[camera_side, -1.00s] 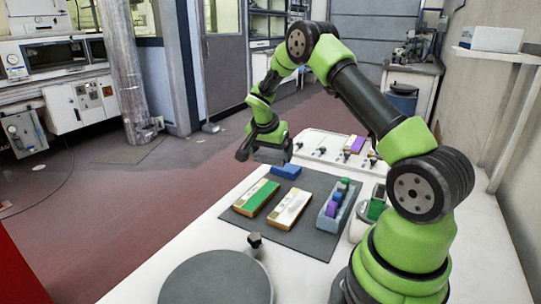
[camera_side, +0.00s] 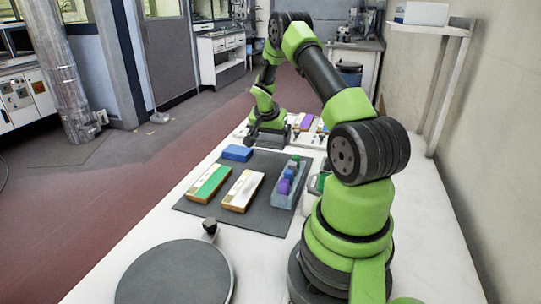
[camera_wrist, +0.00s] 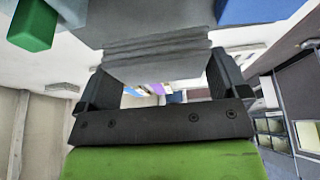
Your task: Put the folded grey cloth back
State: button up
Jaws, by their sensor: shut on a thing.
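The folded grey cloth (camera_wrist: 158,52) is a stack of several flat layers in the wrist view. My gripper (camera_wrist: 163,78) is shut on it, with one dark finger at each side. In the side view my gripper (camera_side: 268,132) is beyond the far edge of the dark grey mat (camera_side: 262,163), to the right of a blue block (camera_side: 237,153). The cloth is hard to tell from the dark gripper there, and I cannot tell whether it touches anything below.
On the mat are a green-topped bar (camera_side: 209,183), a white-topped bar (camera_side: 243,190) and a pale blue tray (camera_side: 285,199) of small coloured blocks. A round grey plate (camera_side: 178,275) is in front.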

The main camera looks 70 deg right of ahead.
aim_at(271, 162)
jog(key=shift+f, duration=2.8)
jog(key=shift+f, duration=0.2)
jog(key=o, duration=0.5)
jog(key=w+a+r+n+t, duration=0.1)
jog(key=a+r+n, duration=0.1)
jog(key=a+r, duration=0.7)
jog(key=w+a+r+n+t, duration=0.15)
jog(key=a+r, duration=0.35)
jog(key=r, duration=0.7)
jog(key=s+a+r+n+t+y, duration=0.1)
jog(key=s+a+r+n+y, duration=0.1)
jog(key=a, duration=0.6)
jog(key=s+a+r+n+t+y, duration=0.2)
jog(key=s+a+r+n, duration=0.2)
jog(key=s+a+n, duration=0.1)
jog(key=s+a+r+n+t+y, duration=0.1)
jog(key=s+a, duration=0.4)
jog(key=a, duration=0.5)
jog(key=shift+a+r+n+t+y, duration=0.2)
jog(key=shift+r+n+y, duration=0.15)
jog(key=shift+r+n, duration=0.3)
jog(key=shift+a+r+n+t+y, duration=0.15)
jog(key=shift+r+n+y, duration=0.2)
jog(key=shift+r+n, duration=0.2)
